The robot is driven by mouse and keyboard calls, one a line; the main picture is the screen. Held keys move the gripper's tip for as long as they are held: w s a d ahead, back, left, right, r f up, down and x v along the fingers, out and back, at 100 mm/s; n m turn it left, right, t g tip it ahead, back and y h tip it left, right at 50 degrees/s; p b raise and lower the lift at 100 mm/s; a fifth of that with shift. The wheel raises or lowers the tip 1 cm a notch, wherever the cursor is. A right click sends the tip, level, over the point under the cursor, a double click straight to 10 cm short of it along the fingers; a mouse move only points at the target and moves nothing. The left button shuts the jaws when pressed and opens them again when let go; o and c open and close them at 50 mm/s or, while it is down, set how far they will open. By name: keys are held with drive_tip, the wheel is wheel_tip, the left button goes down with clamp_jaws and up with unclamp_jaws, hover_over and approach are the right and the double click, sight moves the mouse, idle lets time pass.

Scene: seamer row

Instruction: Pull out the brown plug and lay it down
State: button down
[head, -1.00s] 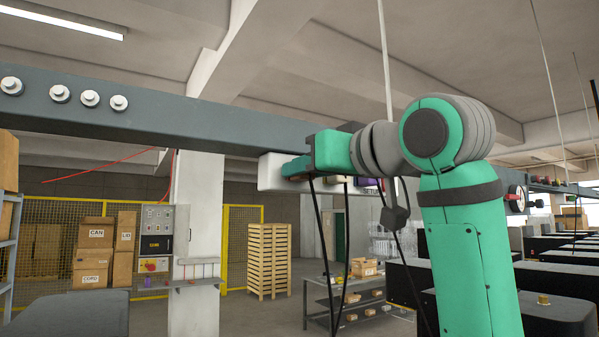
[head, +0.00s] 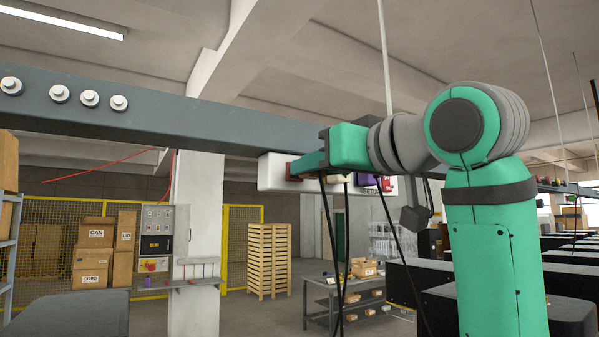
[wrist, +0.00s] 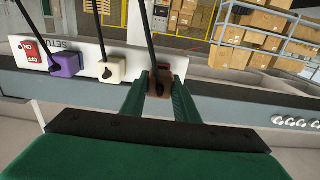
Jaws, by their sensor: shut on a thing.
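The brown plug (wrist: 165,94) is between the two fingers of my gripper (wrist: 161,78) in the wrist view, with a black cord running up from it. My gripper is shut on it. A cream plug (wrist: 111,70) and a purple plug (wrist: 66,64) sit in the strip to the left in the wrist view.
The strip is on a long grey beam (head: 170,122) with several round knobs at its left. A red switch (wrist: 29,52) is at the strip's other end. Black cords hang below. A grey workbench (head: 322,300) and a pallet stack (head: 268,258) stand behind.

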drive_tip(key=shift+v, duration=1.55)
